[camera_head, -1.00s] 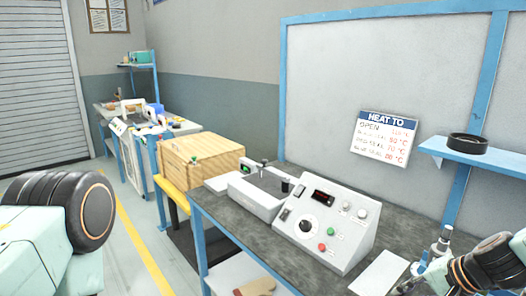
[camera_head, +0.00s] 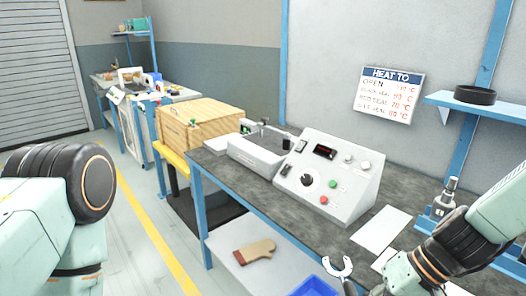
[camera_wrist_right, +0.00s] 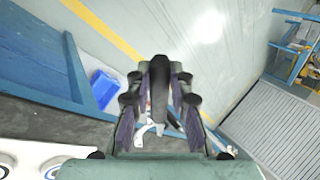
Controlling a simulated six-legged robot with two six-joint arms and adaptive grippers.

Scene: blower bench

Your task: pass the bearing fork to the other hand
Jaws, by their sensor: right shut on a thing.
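The bearing fork (camera_head: 338,268) shows in the head view at the bottom edge, with a pale two-pronged head and a dark handle running down out of the picture. In the right wrist view, the dark handle (camera_wrist_right: 158,85) stands between the fingers of my right gripper (camera_wrist_right: 158,100), which is shut on it. A pale piece low between the fingers may be the fork head, but is partly hidden. My left arm is at the lower left of the head view; its gripper is outside the picture.
A control box (camera_head: 330,175) stands on the dark bench (camera_head: 240,190). A wooden crate (camera_head: 200,123) is farther left. A black ring (camera_head: 475,95) sits on a blue wall shelf (camera_head: 490,108).

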